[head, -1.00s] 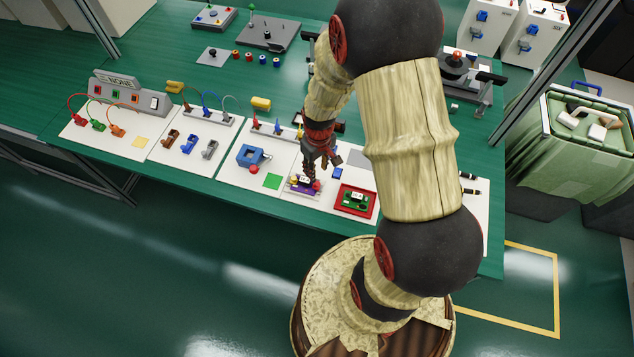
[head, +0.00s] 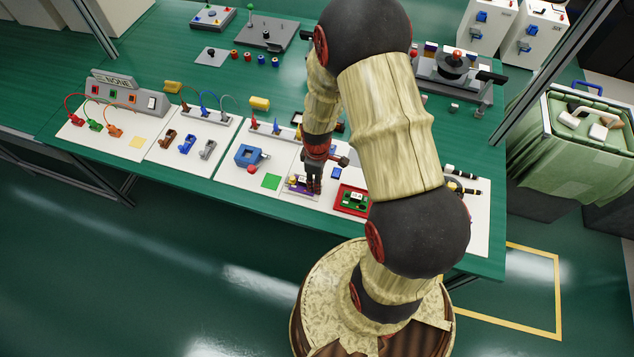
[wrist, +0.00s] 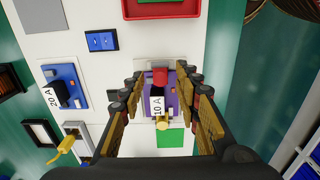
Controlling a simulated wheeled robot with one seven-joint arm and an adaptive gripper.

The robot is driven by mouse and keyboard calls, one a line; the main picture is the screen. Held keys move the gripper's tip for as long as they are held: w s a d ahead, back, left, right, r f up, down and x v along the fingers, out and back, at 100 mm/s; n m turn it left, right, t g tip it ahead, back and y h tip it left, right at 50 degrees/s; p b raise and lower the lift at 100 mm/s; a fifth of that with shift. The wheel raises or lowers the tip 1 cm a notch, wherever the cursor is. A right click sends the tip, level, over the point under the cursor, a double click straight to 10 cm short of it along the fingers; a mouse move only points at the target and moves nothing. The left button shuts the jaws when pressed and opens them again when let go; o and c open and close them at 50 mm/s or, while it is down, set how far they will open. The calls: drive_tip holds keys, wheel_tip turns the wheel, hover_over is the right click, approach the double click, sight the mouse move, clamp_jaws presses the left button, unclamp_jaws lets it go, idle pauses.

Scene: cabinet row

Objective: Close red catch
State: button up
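A purple base (wrist: 174,105) with a white block marked "10 A" (wrist: 157,101) lies below my gripper in the wrist view. A red catch (wrist: 160,76) is at its upper end and a yellow catch (wrist: 162,123) at its lower end. My gripper (wrist: 160,86) is open, with one finger on each side of the red catch and the block; I cannot tell whether they touch. In the head view my gripper (head: 314,186) points down over the right end of the purple base (head: 297,188) and hides the red catch.
A red tray (head: 340,208) with a green board stands close to the right of my gripper. A small blue block (wrist: 102,40) and a blue "20 A" unit (wrist: 66,86) lie nearby. A green square (head: 271,181) lies to the left. Free floor is in front of the bench.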

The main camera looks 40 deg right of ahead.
drive_tip(key=shift+f, duration=0.35)
drive_tip(key=shift+c, duration=0.4)
drive_tip(key=c, duration=0.7)
clamp_jaws()
